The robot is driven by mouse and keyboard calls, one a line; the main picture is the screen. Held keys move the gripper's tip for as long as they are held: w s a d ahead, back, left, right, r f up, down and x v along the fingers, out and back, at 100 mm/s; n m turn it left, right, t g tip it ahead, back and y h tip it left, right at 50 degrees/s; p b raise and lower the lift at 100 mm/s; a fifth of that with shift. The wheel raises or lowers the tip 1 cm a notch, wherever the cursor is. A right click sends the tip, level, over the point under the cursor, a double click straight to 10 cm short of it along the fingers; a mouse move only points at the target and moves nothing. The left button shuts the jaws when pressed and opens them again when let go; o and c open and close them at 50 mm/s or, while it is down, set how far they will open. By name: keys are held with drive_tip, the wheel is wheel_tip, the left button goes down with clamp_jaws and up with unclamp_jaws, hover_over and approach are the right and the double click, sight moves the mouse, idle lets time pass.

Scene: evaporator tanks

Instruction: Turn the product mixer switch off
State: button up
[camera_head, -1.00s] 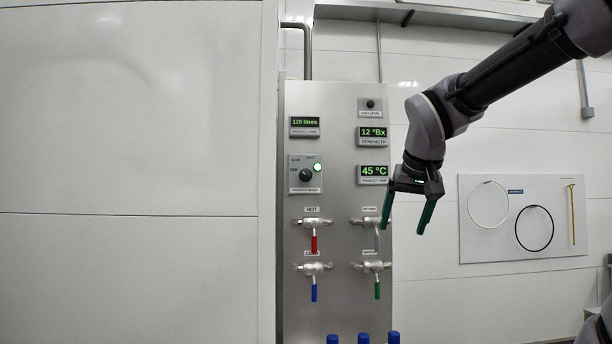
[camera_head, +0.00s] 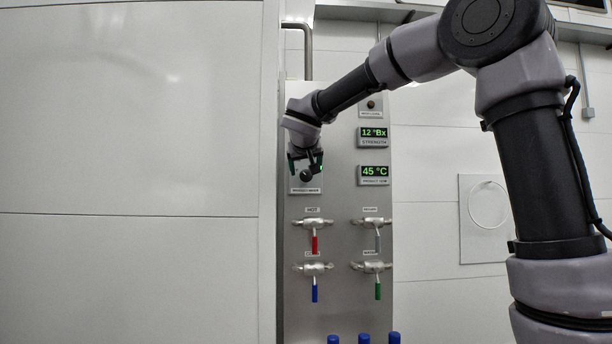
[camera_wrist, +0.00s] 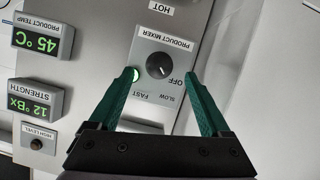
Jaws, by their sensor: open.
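The product mixer switch is a round black knob (camera_head: 306,176) on a grey plate on the steel panel. In the wrist view the knob (camera_wrist: 159,65) shows with OFF, SLOW and FAST labels around it, upside down. I cannot tell surely which label it points at. A green lamp (camera_wrist: 135,75) beside it is lit and partly covered by a finger. My gripper (camera_wrist: 160,77) is open, its green fingers on either side of the knob in the picture, with no visible contact. In the head view my gripper (camera_head: 305,163) covers the plate's upper part.
The strength display (camera_head: 373,137) and temperature display (camera_head: 374,175) are right of the switch. Below are valves with a red handle (camera_head: 314,244), blue handle (camera_head: 314,292), grey handle (camera_head: 377,240) and green handle (camera_head: 377,290). A white wall (camera_head: 130,170) stands close at left.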

sight(306, 175)
drive_tip(key=shift+x, duration=2.2)
clamp_jaws()
drive_tip(key=n+h, duration=0.2)
drive_tip(key=n, duration=0.1)
drive_tip(key=shift+a+f, duration=0.1)
drive_tip(key=shift+n+t+h, duration=0.6)
drive_tip(key=shift+n+h, duration=0.3)
drive_tip(key=shift+n, duration=0.8)
